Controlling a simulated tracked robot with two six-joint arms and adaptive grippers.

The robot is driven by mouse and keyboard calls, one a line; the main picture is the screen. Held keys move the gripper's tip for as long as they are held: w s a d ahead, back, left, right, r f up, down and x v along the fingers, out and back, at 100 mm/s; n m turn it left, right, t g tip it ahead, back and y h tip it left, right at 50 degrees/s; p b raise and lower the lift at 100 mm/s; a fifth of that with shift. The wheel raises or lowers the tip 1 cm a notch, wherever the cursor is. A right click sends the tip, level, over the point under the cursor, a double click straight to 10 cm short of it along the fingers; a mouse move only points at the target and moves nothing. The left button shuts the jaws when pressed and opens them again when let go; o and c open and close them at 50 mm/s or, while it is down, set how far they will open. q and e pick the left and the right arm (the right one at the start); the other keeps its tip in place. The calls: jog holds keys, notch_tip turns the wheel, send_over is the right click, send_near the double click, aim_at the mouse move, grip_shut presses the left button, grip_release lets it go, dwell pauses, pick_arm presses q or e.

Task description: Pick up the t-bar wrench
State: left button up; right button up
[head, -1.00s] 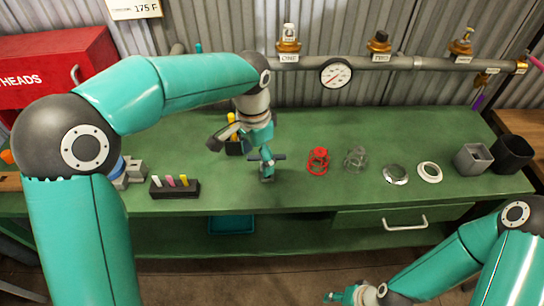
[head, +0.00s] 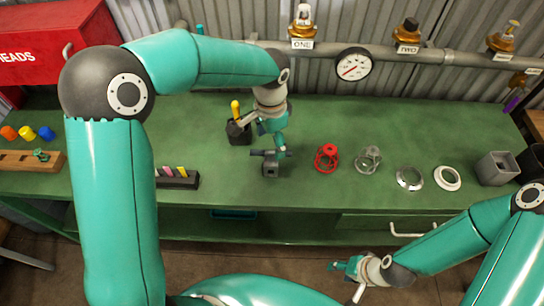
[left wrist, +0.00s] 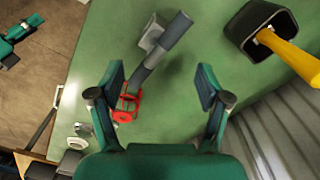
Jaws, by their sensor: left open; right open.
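The t-bar wrench (head: 259,153) is a dark grey bar lying level across the top of a small grey block (head: 270,170) on the green bench. In the left wrist view the wrench (left wrist: 167,45) slants between my finger tips, with the block (left wrist: 150,36) beside it. My left gripper (head: 280,148) is over the right part of the bar. Its two fingers show spread in the left wrist view (left wrist: 160,78), one on each side of the bar with gaps. My right gripper (head: 345,266) is open and empty, low in front of the bench.
A black holder (head: 239,134) with a yellow-handled tool stands behind the wrench. A red wheel (head: 326,158), a grey wheel (head: 368,159), rings (head: 409,178) and a grey square cup (head: 496,168) are to the right. A pipe with a gauge (head: 352,64) runs along the wall.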

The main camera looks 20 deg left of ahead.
aim_at(271, 150)
pick_arm(q)
notch_tip(271, 150, down, 4)
jog(key=shift+s+r, duration=0.1)
jog(key=shift+r, duration=0.1)
jog(key=shift+s+d+f+p, duration=0.15)
jog(key=shift+f+p, duration=0.7)
jog(key=shift+f, duration=1.7)
grip_shut()
jog(key=shift+r, duration=0.15)
